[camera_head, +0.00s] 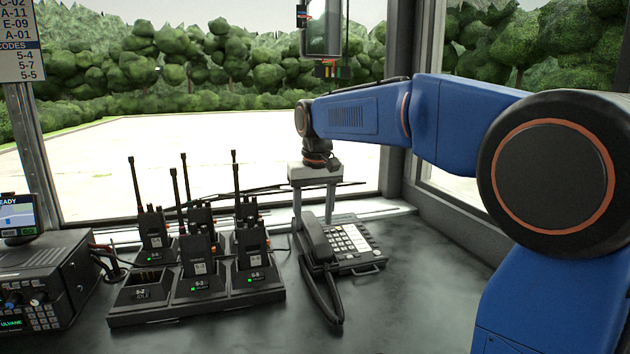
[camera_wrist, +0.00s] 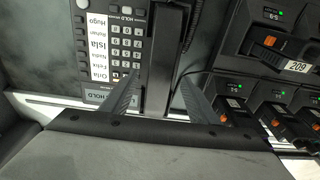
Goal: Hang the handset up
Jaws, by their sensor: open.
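A black desk phone (camera_head: 352,246) with a white-labelled keypad stands on the dark counter. Its black handset (camera_head: 318,240) lies lengthwise along the left side of the phone; whether it sits fully in the cradle I cannot tell. My gripper (camera_head: 313,217) points down at the far end of the handset, fingers apart. In the wrist view the handset (camera_wrist: 163,55) runs between the two open fingers (camera_wrist: 158,82), with a visible gap on each side. The keypad (camera_wrist: 115,45) is left of it.
A charging rack (camera_head: 195,305) with several upright radios stands left of the phone, its antennas (camera_head: 235,172) rising high. A radio console (camera_head: 45,290) is at the far left. The window and its sill lie behind. The counter right of the phone is clear.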

